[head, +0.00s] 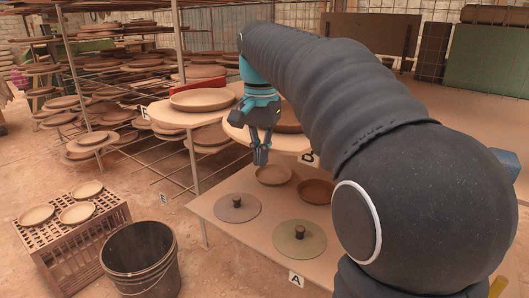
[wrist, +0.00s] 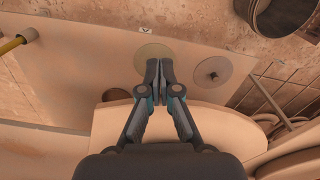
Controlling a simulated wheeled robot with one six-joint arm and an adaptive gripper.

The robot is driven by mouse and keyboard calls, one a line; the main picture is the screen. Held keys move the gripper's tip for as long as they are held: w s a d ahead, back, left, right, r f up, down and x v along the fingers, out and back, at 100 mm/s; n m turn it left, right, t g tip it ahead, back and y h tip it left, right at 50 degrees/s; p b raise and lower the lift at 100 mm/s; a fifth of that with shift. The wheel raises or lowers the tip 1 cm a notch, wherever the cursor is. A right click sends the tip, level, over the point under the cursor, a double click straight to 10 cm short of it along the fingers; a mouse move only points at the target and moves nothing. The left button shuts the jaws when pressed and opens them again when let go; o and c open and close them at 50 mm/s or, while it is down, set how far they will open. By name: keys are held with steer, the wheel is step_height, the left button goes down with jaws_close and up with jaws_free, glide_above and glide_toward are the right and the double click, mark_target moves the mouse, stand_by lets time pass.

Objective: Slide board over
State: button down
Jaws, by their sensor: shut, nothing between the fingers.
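My gripper (head: 261,158) hangs with its fingers pointing down, shut and empty, in front of the rack near the sign D (head: 309,158). In the wrist view its fingertips (wrist: 159,72) meet near the green disc. A pale board with a rounded edge (head: 238,133) lies on the rack behind the gripper, partly hidden by it, with a brown dish (head: 288,118) on it. In the wrist view a pale rounded board (wrist: 205,120) extends under the gripper. I cannot tell whether the fingers touch it. Another board (head: 165,113) to the left carries a dish (head: 201,99).
A low table (head: 215,208) holds a grey disc (head: 237,207), a green disc (head: 299,238) and two bowls (head: 273,174) (head: 317,191). A black bucket (head: 140,255) and a slatted crate (head: 80,240) with dishes stand left. Racks (head: 66,40) fill the back.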

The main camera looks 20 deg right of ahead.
step_height(320, 180, up, 10)
steer(key=s+a+p, duration=0.2)
step_height(320, 180, down, 10)
steer(key=w+n+t, duration=0.1)
steer(key=n+t, duration=0.1)
steer(key=n, duration=0.3)
steer(key=s+f+n+t, duration=0.1)
steer(key=s+f, duration=0.5)
steer(key=s, duration=0.4)
steer(key=s+f+n+t, duration=0.2)
steer(key=s+f, duration=0.5)
steer(key=s, duration=0.3)
steer(key=shift+s+d+f+t, duration=0.15)
steer(key=shift+d+f+t, duration=0.15)
steer(key=shift+d, duration=0.1)
